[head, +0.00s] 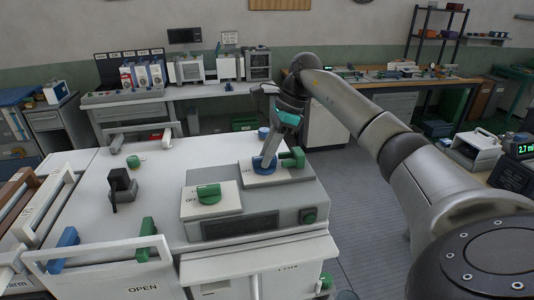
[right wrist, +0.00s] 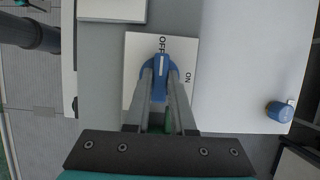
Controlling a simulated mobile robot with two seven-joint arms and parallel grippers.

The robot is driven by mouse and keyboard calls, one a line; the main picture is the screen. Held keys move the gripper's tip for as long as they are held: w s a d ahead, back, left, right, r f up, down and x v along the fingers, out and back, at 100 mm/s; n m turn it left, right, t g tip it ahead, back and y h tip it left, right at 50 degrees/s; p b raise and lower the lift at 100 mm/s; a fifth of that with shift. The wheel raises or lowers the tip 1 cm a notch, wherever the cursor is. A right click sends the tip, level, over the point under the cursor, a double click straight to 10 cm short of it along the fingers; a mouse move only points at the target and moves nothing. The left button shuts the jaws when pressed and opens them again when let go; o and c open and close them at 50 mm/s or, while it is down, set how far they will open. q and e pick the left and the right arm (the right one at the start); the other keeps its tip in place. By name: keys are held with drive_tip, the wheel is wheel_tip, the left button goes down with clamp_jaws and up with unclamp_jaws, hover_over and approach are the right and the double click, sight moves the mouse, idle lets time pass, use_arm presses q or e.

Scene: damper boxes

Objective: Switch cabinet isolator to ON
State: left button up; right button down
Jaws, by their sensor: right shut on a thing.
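A blue rotary knob (head: 264,166) sits on a white plate (head: 282,178) on top of the grey-white cabinet. In the right wrist view the blue knob (right wrist: 160,68) has a white pointer line aimed at the OFF mark at the top of its plate (right wrist: 134,60). The ON mark is to the right of the knob. My right gripper (head: 267,158) reaches down from above and is shut on the blue knob. In the right wrist view its fingers (right wrist: 160,85) lie on both sides of the knob. My left gripper is not in view.
A green knob (head: 209,194) on a plate stands left of the blue knob, and a green block (head: 294,157) is close on its right. A black handle (head: 122,185) rises farther left. Another blue knob (head: 263,133) is behind. A workbench (head: 190,96) lines the back wall.

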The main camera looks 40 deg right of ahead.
drive_tip(key=shift+m, duration=0.3)
idle(0.4)
drive_tip(key=m+t+h, duration=0.1)
drive_tip(key=m, duration=0.2)
drive_tip(key=shift+s, duration=0.1)
drive_tip(key=m+h, duration=0.1)
drive_tip(key=m, duration=0.1)
drive_tip(key=m+t, duration=0.1)
drive_tip(key=m, duration=0.2)
drive_tip(key=shift+a+h+b, duration=0.15)
drive_tip(key=shift+h+b, duration=0.25)
drive_tip(key=m, duration=0.2)
drive_tip(key=m+h, duration=0.1)
drive_tip(key=m, duration=0.1)
drive_tip(key=shift+a+m+h, duration=0.15)
drive_tip(key=shift+m+h, duration=0.15)
drive_tip(key=shift+m, duration=0.1)
drive_tip(key=m, duration=0.2)
drive_tip(key=m+h, duration=0.1)
drive_tip(key=m, duration=0.1)
drive_tip(key=shift+a+h, duration=0.1)
drive_tip(key=shift+h, duration=0.2)
drive_tip(key=shift+m, duration=0.4)
drive_tip(key=c, duration=0.8)
unclamp_jaws()
drive_tip(key=shift+o, duration=0.2)
